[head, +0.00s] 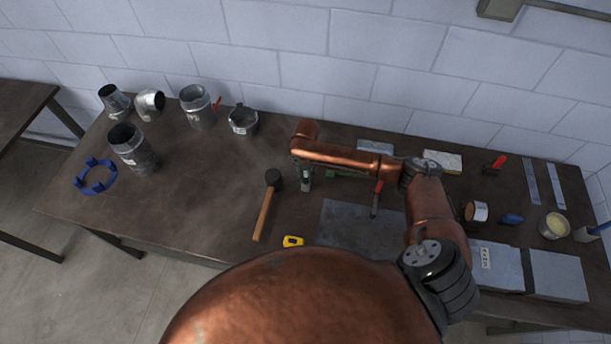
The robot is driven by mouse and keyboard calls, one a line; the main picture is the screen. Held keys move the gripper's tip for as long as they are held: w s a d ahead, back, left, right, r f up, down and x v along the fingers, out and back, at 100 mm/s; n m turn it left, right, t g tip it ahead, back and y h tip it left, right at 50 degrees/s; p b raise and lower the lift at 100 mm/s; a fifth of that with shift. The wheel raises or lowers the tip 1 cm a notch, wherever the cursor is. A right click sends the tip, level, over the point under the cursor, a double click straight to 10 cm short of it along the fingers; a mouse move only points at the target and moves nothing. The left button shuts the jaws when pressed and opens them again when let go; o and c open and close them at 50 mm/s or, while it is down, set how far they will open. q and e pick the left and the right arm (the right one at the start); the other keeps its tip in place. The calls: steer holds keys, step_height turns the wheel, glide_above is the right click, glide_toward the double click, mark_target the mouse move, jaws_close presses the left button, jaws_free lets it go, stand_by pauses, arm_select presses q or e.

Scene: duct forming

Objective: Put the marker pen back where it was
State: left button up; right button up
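I cannot clearly pick out a marker pen. A thin red item (217,103) stands beside a metal duct piece at the back left and may be one, but it is too small to tell. My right gripper (305,184) points down over the middle of the table, right of the mallet (268,203). Its fingers are small and dark, and I cannot tell whether they hold anything. A green item (334,174) lies just right of it, partly behind my arm. My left gripper is not in view.
Several metal duct pieces (133,148) and a blue ring (95,177) are at the left. A yellow tape measure (292,241) lies near the front edge. A red-handled tool (377,197) lies by a grey sheet (345,222). Bare tabletop (210,188) lies left of the mallet.

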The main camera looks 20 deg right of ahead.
steer(key=o, duration=0.4)
steer(key=shift+r, duration=0.15)
step_height(320, 180, up, 12)
steer(key=shift+r+b, duration=0.1)
steer(key=shift+b, duration=0.4)
